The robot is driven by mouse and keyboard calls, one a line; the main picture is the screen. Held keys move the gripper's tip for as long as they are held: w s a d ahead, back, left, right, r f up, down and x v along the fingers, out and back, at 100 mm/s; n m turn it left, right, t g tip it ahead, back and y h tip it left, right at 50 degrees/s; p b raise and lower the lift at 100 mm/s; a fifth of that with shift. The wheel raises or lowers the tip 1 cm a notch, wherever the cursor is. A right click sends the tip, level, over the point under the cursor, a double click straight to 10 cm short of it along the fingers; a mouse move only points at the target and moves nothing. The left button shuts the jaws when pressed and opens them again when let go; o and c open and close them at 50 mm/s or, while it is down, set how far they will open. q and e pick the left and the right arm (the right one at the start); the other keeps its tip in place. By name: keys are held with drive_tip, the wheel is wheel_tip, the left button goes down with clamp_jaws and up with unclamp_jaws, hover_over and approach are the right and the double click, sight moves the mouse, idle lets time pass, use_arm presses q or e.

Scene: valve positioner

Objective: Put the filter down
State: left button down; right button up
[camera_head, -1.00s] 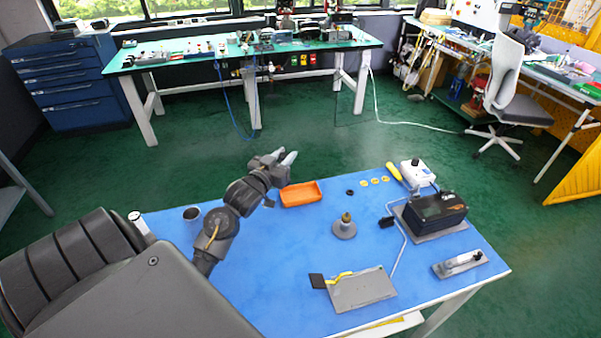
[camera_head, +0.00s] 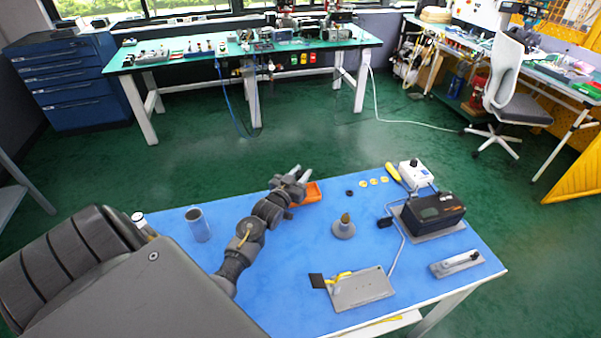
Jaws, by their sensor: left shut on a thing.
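My left gripper (camera_head: 301,173) is above the far edge of the blue table, over the orange tray (camera_head: 313,193), and partly covers it. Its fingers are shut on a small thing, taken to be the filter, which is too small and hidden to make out. I cannot tell whether it touches the tray. My right gripper is not in view.
A grey round-based part with a brass top (camera_head: 344,228) stands mid-table. A metal cup (camera_head: 198,225) stands at left. Yellow rings (camera_head: 373,182), a black device (camera_head: 434,213) and a grey plate (camera_head: 361,289) lie to the right.

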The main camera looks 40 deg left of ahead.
use_arm(q)
drive_tip(key=shift+f, duration=0.15)
drive_tip(key=c, duration=1.1)
unclamp_jaws()
drive_tip(key=shift+c, duration=0.2)
drive_tip(key=s+d+b, duration=0.2)
drive_tip(key=s, duration=0.9)
drive_tip(key=shift+s+r, duration=0.2)
drive_tip(key=shift+s, duration=0.2)
